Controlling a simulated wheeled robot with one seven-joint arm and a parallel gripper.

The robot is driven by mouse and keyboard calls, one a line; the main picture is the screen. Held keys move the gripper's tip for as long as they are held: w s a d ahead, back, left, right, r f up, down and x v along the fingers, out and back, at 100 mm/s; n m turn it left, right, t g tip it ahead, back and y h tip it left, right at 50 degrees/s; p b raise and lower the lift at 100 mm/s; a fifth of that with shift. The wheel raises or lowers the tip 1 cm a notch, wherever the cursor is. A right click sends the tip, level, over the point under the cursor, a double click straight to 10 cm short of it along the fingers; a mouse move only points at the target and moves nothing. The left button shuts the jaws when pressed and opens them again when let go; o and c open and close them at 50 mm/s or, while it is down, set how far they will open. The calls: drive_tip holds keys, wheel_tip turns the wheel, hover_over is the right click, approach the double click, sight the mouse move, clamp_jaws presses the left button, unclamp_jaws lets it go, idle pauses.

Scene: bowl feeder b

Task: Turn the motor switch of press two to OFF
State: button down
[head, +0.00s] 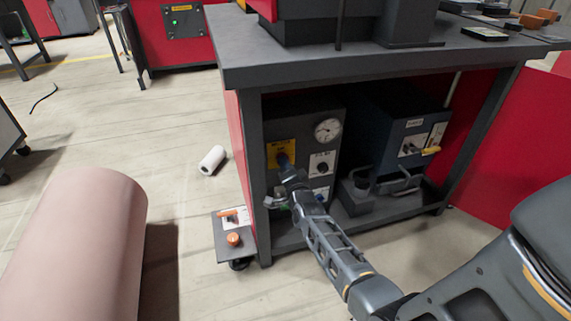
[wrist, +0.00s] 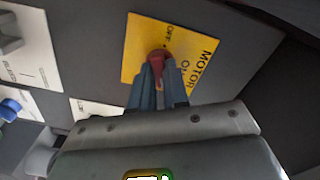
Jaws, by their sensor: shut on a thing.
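The motor switch is a red knob (wrist: 157,58) on a yellow plate (wrist: 200,47) marked MOTOR, OFF and ON. My gripper (wrist: 157,82) is shut on the red knob, with one finger on each side of it. The knob's visible end lies close to the OFF mark, but the fingers hide much of it, so its exact setting is hard to tell. In the head view the yellow plate (head: 272,153) is on the left of a dark control box (head: 300,125) under the bench, and my gripper (head: 283,161) covers the knob there.
The control box also carries a round gauge (head: 327,129) and a white-plated dial (head: 321,163). A blue-grey box (head: 408,125) with a yellow-handled switch stands to its right. The bench top (head: 350,62) hangs above and a bench leg (head: 253,190) stands close left of my arm.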

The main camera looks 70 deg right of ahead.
drive_tip(key=shift+f+n+p, duration=0.1)
drive_tip(key=shift+n+p, duration=3.15)
drive_tip(key=shift+n, duration=12.25)
drive_tip(key=c, duration=1.1)
unclamp_jaws()
drive_tip(key=shift+a, duration=0.1)
